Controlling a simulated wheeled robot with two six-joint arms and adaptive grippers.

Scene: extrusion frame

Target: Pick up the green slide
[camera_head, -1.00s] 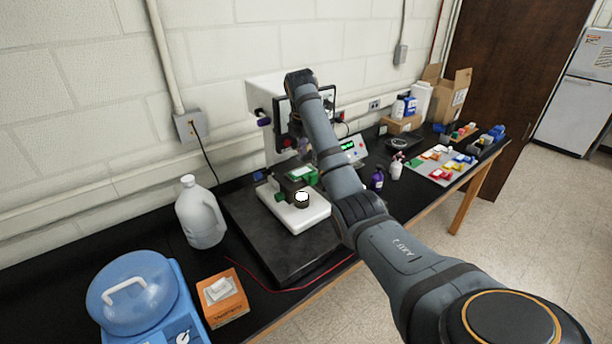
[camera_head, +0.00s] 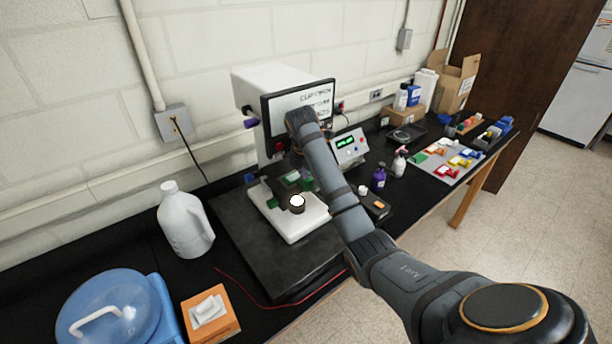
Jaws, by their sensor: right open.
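A green slide-like piece (camera_head: 292,177) lies on the stage of the white-based instrument (camera_head: 314,224), partly hidden by my right arm. Another small green piece (camera_head: 420,157) lies at the left end of the grey mat at the right; I cannot tell which is the slide meant. My right arm reaches in from the lower right, its wrist in front of the instrument's screen. My right gripper (camera_head: 299,166) points down over the stage, dark and partly hidden behind the arm; it is open. I see nothing held. My left gripper is not in view.
The instrument stands on a dark slab (camera_head: 240,245). A white jug (camera_head: 185,222), orange tissue box (camera_head: 211,315) and blue-lidded device (camera_head: 110,310) stand left. A purple bottle (camera_head: 379,178), spray bottle (camera_head: 398,166) and mat with coloured pieces (camera_head: 436,172) are right. A red cable crosses the front.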

